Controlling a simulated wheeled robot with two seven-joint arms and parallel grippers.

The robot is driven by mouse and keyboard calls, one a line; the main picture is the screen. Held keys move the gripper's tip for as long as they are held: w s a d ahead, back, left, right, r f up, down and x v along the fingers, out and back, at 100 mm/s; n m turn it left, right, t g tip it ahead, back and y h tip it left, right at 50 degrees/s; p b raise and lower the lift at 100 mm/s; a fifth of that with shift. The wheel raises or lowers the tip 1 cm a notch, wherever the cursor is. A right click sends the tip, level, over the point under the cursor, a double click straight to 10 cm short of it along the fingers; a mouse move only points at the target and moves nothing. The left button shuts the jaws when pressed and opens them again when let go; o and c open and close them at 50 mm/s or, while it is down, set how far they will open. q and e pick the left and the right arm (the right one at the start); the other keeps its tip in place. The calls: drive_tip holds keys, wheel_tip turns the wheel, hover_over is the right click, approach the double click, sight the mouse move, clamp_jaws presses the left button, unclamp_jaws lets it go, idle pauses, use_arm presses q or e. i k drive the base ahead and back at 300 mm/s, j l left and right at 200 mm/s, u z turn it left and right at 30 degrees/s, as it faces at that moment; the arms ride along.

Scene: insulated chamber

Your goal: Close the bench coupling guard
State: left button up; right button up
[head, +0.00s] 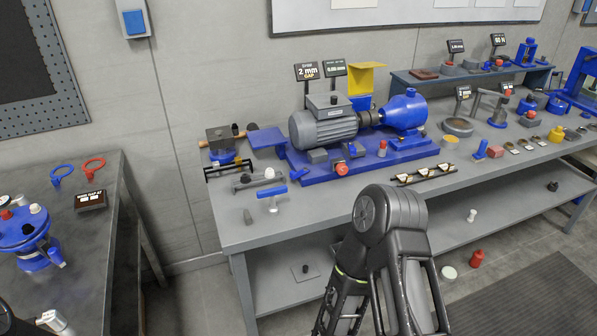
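The yellow coupling guard (368,79) stands raised, its flat top plate tilted above and behind the shaft coupling (370,118). The coupling is uncovered between the grey motor (324,128) and the blue pump housing (404,110), on a blue baseplate (362,160) on the bench. A black jointed arm link of mine rises at the bottom centre, in front of the bench. Neither of my grippers can be made out in the head view.
Signs on stands (307,72) rise behind the motor. A rack of small parts (424,175) and a blue-handled tool (270,195) lie along the bench's front. A dark side table (95,235) stands left, with floor between. Bare bench (330,205) shows at the front edge.

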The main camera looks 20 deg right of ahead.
sight(360, 76)
drive_tip(key=i+l+u, duration=0.15)
drive_tip(key=l, duration=0.5)
drive_tip(key=l+u, duration=0.1)
drive_tip(key=l, duration=0.5)
drive_tip(key=l+u, duration=0.15)
drive_tip(key=l, duration=0.5)
drive_tip(key=l+u, duration=0.1)
drive_tip(key=l, duration=0.55)
drive_tip(key=l+u, duration=0.15)
drive_tip(key=l, duration=0.5)
drive_tip(key=k+l+u, duration=0.15)
drive_tip(key=l, duration=0.45)
drive_tip(key=k+l+u, duration=0.1)
drive_tip(key=l, duration=0.55)
drive_tip(key=k+l+u, duration=0.15)
drive_tip(key=l, duration=0.45)
